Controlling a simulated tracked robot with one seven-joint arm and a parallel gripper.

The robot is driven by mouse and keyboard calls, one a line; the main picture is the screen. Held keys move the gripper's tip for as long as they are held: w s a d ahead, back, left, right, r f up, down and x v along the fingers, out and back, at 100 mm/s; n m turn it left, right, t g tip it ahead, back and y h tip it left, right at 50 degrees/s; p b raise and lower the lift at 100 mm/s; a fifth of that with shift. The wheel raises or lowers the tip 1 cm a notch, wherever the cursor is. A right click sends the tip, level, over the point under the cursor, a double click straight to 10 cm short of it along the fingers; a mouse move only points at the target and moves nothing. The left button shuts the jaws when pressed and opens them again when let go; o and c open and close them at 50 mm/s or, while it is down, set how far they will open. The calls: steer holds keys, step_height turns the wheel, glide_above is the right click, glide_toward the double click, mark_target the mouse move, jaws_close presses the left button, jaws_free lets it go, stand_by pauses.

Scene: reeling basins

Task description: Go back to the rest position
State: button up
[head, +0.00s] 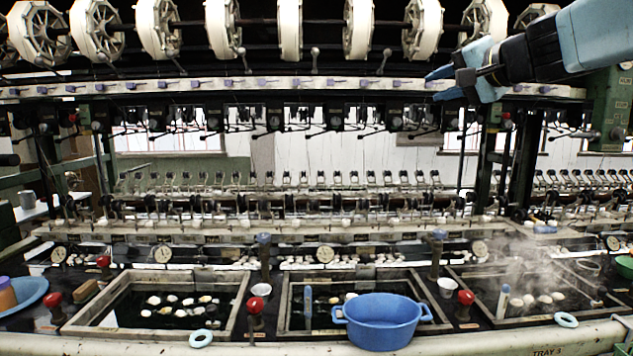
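My gripper (438,84) is at the upper right of the head view, on my arm (575,42), which comes in from the right edge. The gripper is raised high above the basins, in front of the pale rail (300,85) under the white reels in this view. How far it is from the rail I cannot tell.
A blue two-handled tub (381,322) stands at the front edge of the middle basin (285,310). The left basin (235,290) holds several pale cocoons. Steam (520,265) rises over the right basin. Red-topped knobs (255,304) stand between basins.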

steer(key=s+a+f+n+g+h, duration=0.1)
steer(key=s+a+f+n+g, duration=0.2)
steer(key=f, duration=0.5)
steer(key=s+a+f+n+g+h, duration=0.1)
steer(key=s+f+g, duration=0.1)
steer(key=s+f, duration=0.4)
steer(key=s+d+f+n+g+h, duration=0.2)
steer(key=s+f, duration=0.3)
steer(key=f, duration=0.3)
steer(key=s+d+f+n+g+h, duration=0.1)
steer(key=s+d+f+g+h, duration=0.1)
steer(key=s+f, duration=0.3)
step_height(320, 180, down, 3)
steer(key=shift+f+n+h, duration=0.1)
steer(key=shift+n+h, duration=0.2)
steer(key=shift+n, duration=0.1)
steer(key=shift+w, duration=0.1)
